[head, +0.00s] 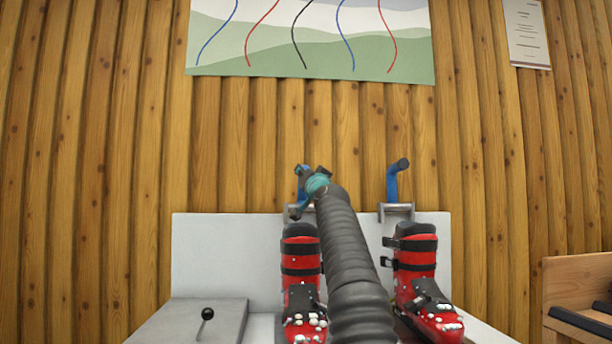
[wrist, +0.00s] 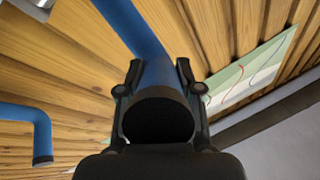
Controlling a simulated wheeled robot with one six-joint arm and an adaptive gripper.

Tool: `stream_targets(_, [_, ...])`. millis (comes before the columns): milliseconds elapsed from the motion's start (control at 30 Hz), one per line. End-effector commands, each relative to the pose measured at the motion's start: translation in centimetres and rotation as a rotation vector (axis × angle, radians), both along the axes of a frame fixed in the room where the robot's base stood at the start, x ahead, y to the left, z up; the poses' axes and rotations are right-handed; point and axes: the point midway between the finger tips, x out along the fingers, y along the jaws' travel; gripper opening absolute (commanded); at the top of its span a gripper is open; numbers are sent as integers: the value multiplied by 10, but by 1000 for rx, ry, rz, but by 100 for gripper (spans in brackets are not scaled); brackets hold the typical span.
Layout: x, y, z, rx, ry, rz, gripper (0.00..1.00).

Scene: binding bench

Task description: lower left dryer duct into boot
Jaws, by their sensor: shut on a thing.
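The left dryer duct (head: 301,186) is a blue bent tube, mostly hidden behind my gripper (head: 305,192) in the head view. In the wrist view my gripper (wrist: 159,68) has one finger on each side of this blue duct (wrist: 153,72) and is shut on it. Its dark, round open end (wrist: 158,118) faces the wrist camera. The left boot (head: 301,268) is red with black straps and stands upright below the duct, partly hidden by my arm. The duct is up above the boot's top, apart from it.
The right duct (head: 392,183) is raised on its bracket (head: 397,208), above the right red boot (head: 415,270); it also shows in the wrist view (wrist: 41,135). A grey box with a black-knobbed lever (head: 207,315) is at lower left. A wooden bench (head: 575,275) is at right.

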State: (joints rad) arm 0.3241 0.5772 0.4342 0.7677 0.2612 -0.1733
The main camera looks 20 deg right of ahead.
Motion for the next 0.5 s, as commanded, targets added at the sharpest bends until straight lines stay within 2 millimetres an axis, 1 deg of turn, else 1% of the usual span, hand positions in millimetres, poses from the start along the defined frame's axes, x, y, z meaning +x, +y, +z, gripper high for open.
stream_targets(100, [0,-1,0,0,-3,-4,0])
stream_targets(133, [0,-1,0,0,-3,-4,42])
stream_targets(167, [0,-1,0,0,-3,-4,50])
stream_targets(200, [0,-1,0,1,-2,-2,60])
stream_targets(500, [1,3,0,1,-1,4,60])
